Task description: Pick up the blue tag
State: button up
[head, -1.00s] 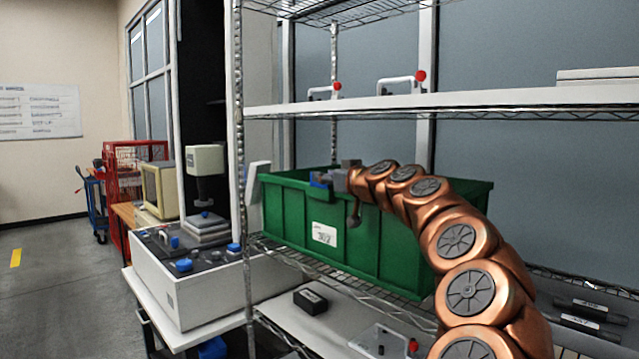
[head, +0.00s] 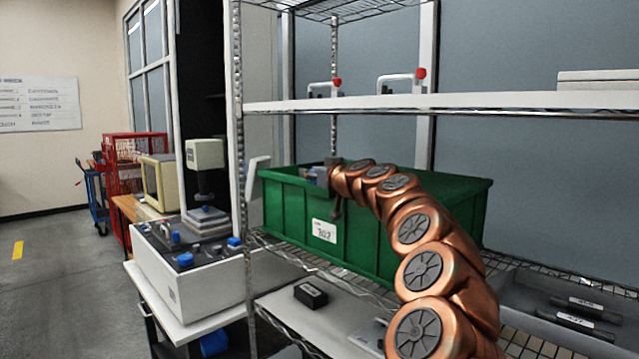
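A small blue piece, which looks like the blue tag (head: 319,176), shows at the end of my arm, over the near rim of the green bin (head: 380,230). My gripper (head: 322,177) is small and dark there, right at the blue piece. I cannot tell whether its fingers are closed on the piece or only beside it. The inside of the bin is mostly hidden by its front wall and by my copper arm. The bin has a white label on its front.
The bin stands on a wire shelf, with a white shelf (head: 450,102) above it. A metal post (head: 241,200) stands left of the bin. A black block (head: 310,294) lies on the lower shelf. A white machine (head: 190,262) stands at left. Open floor lies far left.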

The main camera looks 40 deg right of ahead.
grip_shut()
jog(key=shift+r, duration=0.1)
dwell(0.3)
